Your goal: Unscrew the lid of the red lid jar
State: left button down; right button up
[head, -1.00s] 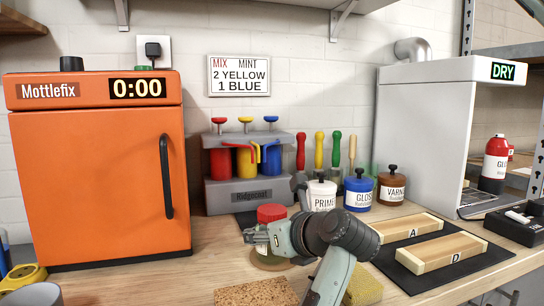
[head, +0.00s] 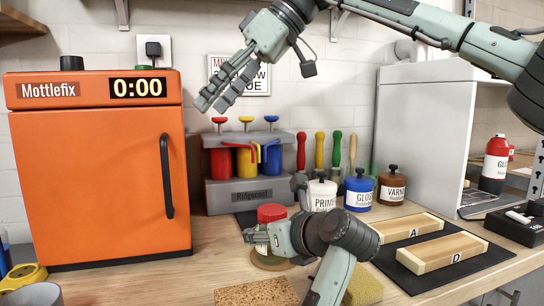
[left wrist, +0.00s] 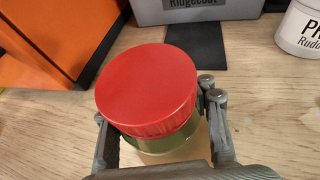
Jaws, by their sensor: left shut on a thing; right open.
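The jar with the red lid (head: 271,213) stands on the workbench, its lid seated on top. My left gripper (head: 256,237) is shut around the jar's body below the lid and hides part of it. In the left wrist view the red lid (left wrist: 146,86) fills the middle, and the greenish glass (left wrist: 165,148) shows between the fingers. My right gripper (head: 212,103) is open and empty, high above and to the left of the jar, in front of the wall sign.
An orange Mottlefix cabinet (head: 95,185) stands left and a grey Ridgecoat dispenser (head: 245,190) behind. Primer (head: 322,195), gloss (head: 358,192) and varnish (head: 391,188) pots stand right of it. Wooden blocks (head: 440,253) lie on a dark mat at right. A cork piece (head: 255,292) lies in front.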

jog(key=d+f+m+h, duration=0.1)
jog(key=d+f+h, duration=0.3)
jog(key=f, duration=0.3)
jog(key=m+h, duration=0.2)
jog(key=h, duration=0.2)
send_over(272, 209)
notch_tip(272, 209, down, 3)
jog(key=shift+f+g, duration=0.1)
jog(key=shift+g, duration=0.2)
notch_tip(272, 209, down, 8)
jog(key=shift+r, duration=0.2)
jog(key=c, duration=1.2)
jog(key=n, duration=0.3)
